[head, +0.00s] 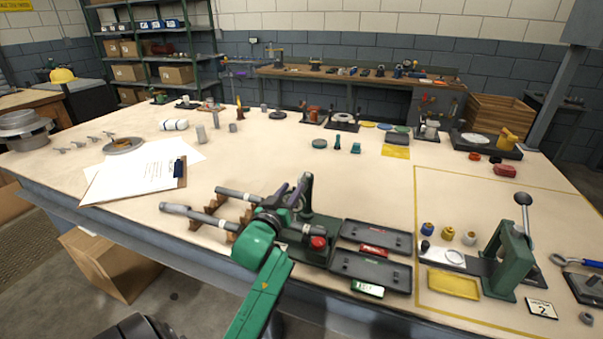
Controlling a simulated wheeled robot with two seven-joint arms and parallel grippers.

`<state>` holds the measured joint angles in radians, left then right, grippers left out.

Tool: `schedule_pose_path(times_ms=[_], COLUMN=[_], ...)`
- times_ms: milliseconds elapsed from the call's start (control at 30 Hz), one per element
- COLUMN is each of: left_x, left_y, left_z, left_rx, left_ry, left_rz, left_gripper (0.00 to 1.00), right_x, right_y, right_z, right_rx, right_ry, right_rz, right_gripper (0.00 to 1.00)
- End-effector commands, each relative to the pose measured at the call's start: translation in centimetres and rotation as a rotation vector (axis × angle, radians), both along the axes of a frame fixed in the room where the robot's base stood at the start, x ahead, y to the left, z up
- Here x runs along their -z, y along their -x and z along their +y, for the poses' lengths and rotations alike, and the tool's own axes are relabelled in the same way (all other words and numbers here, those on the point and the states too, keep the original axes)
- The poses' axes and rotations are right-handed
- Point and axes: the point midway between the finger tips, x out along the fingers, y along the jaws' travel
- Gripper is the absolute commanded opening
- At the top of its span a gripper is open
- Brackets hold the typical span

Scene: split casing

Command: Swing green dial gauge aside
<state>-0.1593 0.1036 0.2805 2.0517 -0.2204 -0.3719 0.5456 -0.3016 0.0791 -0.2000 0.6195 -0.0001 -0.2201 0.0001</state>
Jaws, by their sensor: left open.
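My left gripper (290,198) reaches in from the bottom on a green arm. Its dark fingers are apart, close to the left of a green upright post (307,192) on a fixture base. I cannot tell whether they touch it. The post looks like the green dial gauge's stand; the dial face cannot be made out, and my wrist and fingers hide part of that area. A red knob (318,243) sits at the front of this fixture. Two grey shafts (200,218) lie on brown supports to the left, partly behind my wrist. My right gripper is not in view.
Two dark trays (372,270) with red and green labels lie right of the fixture. A green lever press (508,255) stands farther right inside a yellow outline. A clipboard (135,178) lies at left. The table's middle is mostly clear.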

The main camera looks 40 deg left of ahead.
Motion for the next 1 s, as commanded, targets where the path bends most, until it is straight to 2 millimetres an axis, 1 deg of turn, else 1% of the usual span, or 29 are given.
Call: schedule_pose_path(times_ms=[33, 100, 200, 300, 433, 633, 667, 700, 733, 767, 1000], left_x=[-0.3, -0.3, -0.3, -0.1, 0.0, 0.1, 0.1, 0.1, 0.1, 0.1, 0.1], left_y=[-1.4, -3.2, -5.4, -6.9, -7.6, -7.7, -7.7, -7.7, -7.7, -7.7, -7.7], left_z=[0.5, 1.1, 1.9, 2.4, 2.7, 2.7, 2.7, 2.7, 2.7, 2.6, 2.6], left_rx=[0.001, 0.001, 0.001, 0.001, 0.001, 0.002, 0.002, 0.002, 0.002, 0.002, 0.003], left_ry=[-0.001, 0.0, -0.001, 0.0, 0.0, 0.0, 0.0, 0.0, 0.0, 0.0, 0.001], left_rz=[-0.002, 0.0, -0.001, 0.001, 0.002, 0.003, 0.003, 0.003, 0.003, 0.003, 0.002], left_gripper=[0.42, 0.42, 0.42, 0.42, 0.42, 0.42, 0.35, 0.19, 0.08, 0.0, 0.0], right_x=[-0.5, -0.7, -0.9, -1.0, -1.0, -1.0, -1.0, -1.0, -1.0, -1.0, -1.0], right_y=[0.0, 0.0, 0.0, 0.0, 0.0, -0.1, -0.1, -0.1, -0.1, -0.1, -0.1], right_z=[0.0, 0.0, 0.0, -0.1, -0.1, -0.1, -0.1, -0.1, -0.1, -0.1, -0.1], right_rx=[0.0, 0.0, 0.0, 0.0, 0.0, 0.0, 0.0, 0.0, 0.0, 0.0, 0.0], right_ry=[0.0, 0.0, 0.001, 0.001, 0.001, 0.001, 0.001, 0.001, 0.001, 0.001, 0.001], right_rz=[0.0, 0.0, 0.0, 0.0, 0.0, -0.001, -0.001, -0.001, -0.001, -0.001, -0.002], right_gripper=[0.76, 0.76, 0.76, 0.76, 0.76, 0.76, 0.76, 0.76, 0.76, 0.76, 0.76])
